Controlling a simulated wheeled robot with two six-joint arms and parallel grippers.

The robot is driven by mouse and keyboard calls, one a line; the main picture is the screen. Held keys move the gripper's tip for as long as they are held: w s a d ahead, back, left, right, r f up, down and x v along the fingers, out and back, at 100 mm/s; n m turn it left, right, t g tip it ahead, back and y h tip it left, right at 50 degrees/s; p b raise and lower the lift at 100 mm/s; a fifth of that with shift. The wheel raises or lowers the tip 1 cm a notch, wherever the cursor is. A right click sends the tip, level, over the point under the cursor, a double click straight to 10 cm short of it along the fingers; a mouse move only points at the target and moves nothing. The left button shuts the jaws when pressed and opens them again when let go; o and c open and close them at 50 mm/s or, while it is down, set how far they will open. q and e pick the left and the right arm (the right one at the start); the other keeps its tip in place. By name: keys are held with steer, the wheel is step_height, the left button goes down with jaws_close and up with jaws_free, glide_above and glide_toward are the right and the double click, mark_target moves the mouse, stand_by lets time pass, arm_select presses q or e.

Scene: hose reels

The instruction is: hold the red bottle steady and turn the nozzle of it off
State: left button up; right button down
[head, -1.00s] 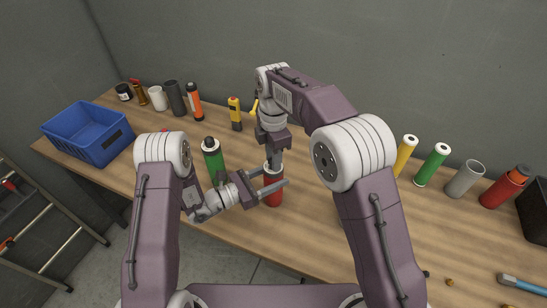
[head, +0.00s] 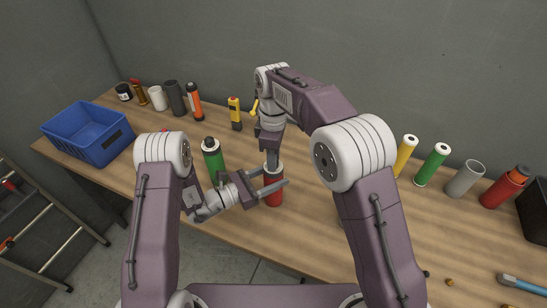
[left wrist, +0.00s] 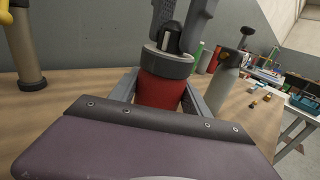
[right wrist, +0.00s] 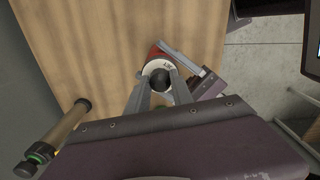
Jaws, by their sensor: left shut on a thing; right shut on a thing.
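The red bottle (head: 273,197) stands upright on the bench. My left gripper (head: 273,187) is shut on its body from the left, one finger on each side. In the left wrist view the red body (left wrist: 158,93) shows between the fingers, below a grey collar (left wrist: 166,63). My right gripper (head: 272,162) comes down from above and is shut on the dark nozzle (right wrist: 161,79) at the bottle's top. The right wrist view shows the nozzle between its fingertips, over a pale top ring with small lettering. The lettering is too small to read.
A green bottle (head: 213,160) stands close to the left of my left gripper. A blue crate (head: 88,135) and several cylinders line the bench's left and back. The bench (head: 320,215) right of the held bottle is clear.

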stand_by(0.5)
steer(key=c, duration=1.1)
jaws_free()
steer(key=shift+r, duration=0.1)
step_height(320, 180, up, 12)
arm_select(q)
steer(key=o, duration=1.8)
steer(key=shift+c, duration=0.2)
